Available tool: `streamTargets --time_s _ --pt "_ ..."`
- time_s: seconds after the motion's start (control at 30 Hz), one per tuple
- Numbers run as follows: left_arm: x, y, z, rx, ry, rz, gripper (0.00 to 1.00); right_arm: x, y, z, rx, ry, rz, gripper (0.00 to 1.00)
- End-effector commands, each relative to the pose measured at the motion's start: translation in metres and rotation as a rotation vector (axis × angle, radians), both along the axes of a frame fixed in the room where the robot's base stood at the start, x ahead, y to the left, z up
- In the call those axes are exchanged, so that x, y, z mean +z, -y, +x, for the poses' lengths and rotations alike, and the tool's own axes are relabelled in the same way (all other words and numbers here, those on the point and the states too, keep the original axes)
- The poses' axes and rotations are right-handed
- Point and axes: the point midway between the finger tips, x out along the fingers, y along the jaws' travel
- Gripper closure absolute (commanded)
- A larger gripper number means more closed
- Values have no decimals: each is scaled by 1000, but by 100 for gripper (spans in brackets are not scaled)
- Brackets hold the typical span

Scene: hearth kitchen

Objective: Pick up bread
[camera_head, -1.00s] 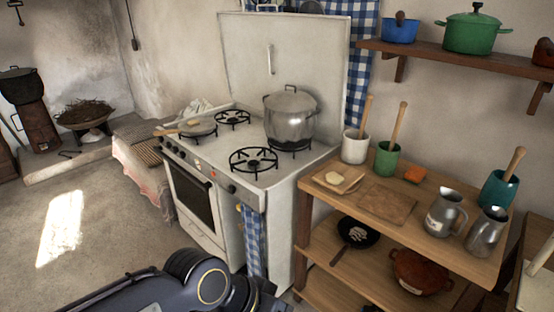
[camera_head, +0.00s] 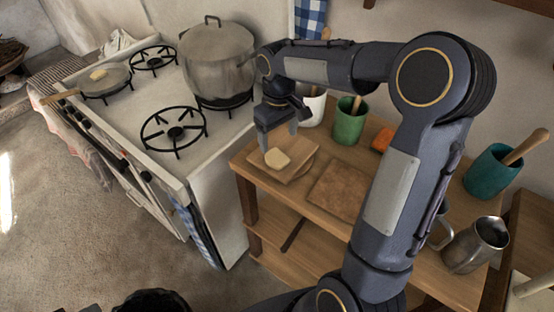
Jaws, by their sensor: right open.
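A small pale yellow piece that looks like the bread (camera_head: 277,158) lies on a small wooden board (camera_head: 296,173) on the top of the wooden shelf unit. My right gripper (camera_head: 278,140) points down just above and behind the bread, with its fingers apart and nothing between them. I cannot tell whether a finger touches the bread. My right arm hides part of the shelf top. My left gripper is not in view.
A larger bare board (camera_head: 339,190) lies beside the bread's board. A white pot (camera_head: 313,108), a green pot (camera_head: 349,122), an orange item (camera_head: 382,139), a teal pot (camera_head: 491,173) and a metal jug (camera_head: 474,246) stand around. The stove (camera_head: 150,110) holds a large pot (camera_head: 217,65).

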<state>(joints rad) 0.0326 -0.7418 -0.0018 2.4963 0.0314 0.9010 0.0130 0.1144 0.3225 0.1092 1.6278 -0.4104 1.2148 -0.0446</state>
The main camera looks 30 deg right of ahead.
Motion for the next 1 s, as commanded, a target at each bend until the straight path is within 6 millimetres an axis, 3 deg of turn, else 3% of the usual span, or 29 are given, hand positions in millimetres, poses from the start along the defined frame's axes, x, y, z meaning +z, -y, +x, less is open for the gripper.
streamTargets --time_s 0.53,0.87,1.0 --pt "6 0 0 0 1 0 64 -69 -2 -1 1 -7 -1 24" --pt "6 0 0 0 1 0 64 -78 -3 -1 1 -3 0 24" --pt "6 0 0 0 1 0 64 -77 -3 -1 1 -3 0 42"
